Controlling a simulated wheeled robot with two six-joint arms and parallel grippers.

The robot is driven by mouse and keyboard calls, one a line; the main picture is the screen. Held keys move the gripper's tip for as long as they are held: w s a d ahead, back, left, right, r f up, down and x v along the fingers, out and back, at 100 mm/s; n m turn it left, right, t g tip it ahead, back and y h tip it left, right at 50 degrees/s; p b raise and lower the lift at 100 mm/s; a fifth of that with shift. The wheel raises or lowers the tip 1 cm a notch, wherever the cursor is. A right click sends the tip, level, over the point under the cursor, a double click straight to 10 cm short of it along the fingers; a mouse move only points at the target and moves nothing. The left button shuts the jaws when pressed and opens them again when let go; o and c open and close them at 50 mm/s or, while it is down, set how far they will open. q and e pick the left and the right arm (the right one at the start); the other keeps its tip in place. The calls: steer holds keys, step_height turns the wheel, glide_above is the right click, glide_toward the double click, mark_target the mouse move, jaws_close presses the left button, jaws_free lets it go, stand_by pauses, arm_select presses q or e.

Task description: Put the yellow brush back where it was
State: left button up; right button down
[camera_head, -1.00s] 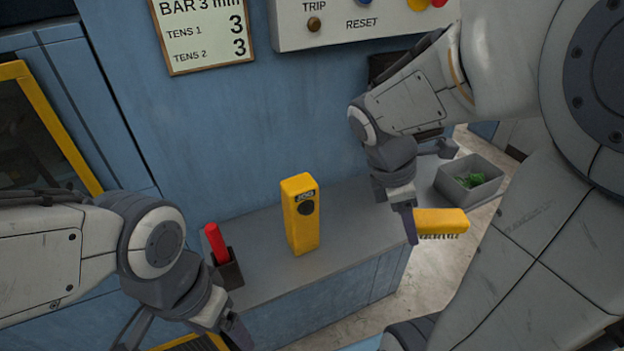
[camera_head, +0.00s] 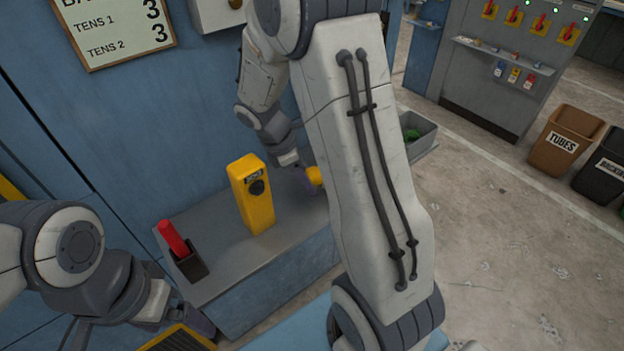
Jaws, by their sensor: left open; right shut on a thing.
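The yellow brush (camera_head: 315,177) is mostly hidden behind my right arm; only a small yellow end shows. My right gripper (camera_head: 304,178) is shut on it, at the right end of the grey ledge (camera_head: 218,232). I cannot tell whether the brush touches the ledge. My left gripper (camera_head: 142,335) is open and empty at the lower left, in front of the ledge.
On the ledge stand a yellow box (camera_head: 252,197) with a dark knob and a red-handled tool in a dark holder (camera_head: 190,264). A grey bin (camera_head: 416,134) with green stuff is behind my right arm.

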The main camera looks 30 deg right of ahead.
steer(key=shift+f, duration=1.15)
steer(key=shift+f, duration=0.1)
steer(key=shift+f, duration=0.15)
steer(key=shift+c, duration=1.3)
jaws_free()
steer(key=shift+r, duration=0.2)
steer(key=v, duration=1.2)
steer(key=shift+s+d, duration=0.1)
steer(key=shift+s, duration=0.05)
